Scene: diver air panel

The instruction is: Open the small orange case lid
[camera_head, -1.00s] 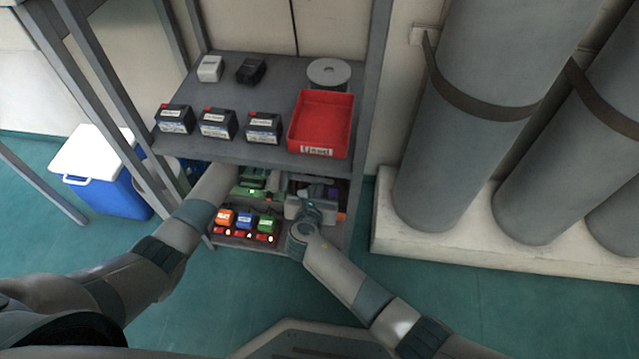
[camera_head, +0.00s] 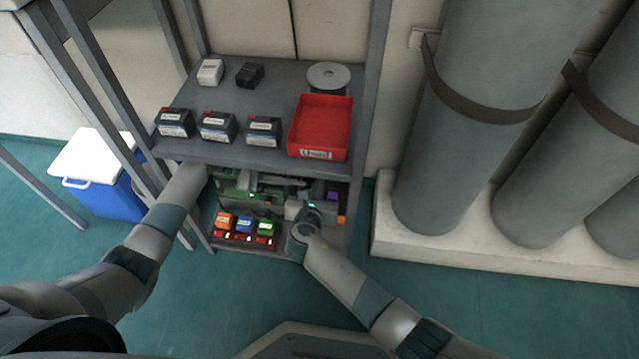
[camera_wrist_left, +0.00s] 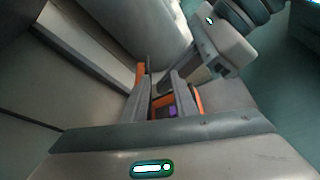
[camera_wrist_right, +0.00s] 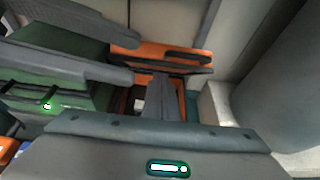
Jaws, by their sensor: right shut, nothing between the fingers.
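The small orange case sits at the right end of the lower shelf, and a bit of its orange side (camera_head: 341,219) shows in the head view. In the right wrist view its orange lid (camera_wrist_right: 155,50) appears raised above the body (camera_wrist_right: 181,96). The left wrist view shows the orange body edge (camera_wrist_left: 198,101) and something purple (camera_wrist_left: 172,111) inside. My right gripper (camera_wrist_right: 161,80) is shut and empty, its fingertips over the case opening. My left gripper (camera_wrist_left: 160,78) is open, its fingers reaching in beside the lid; contact is unclear.
A red tray (camera_head: 292,143) and several black batteries (camera_head: 217,126) stand on the upper shelf (camera_head: 225,90) above my grippers. Small orange, blue and green items (camera_head: 244,224) sit at the lower shelf's front. Large grey cylinders (camera_head: 465,110) stand at right.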

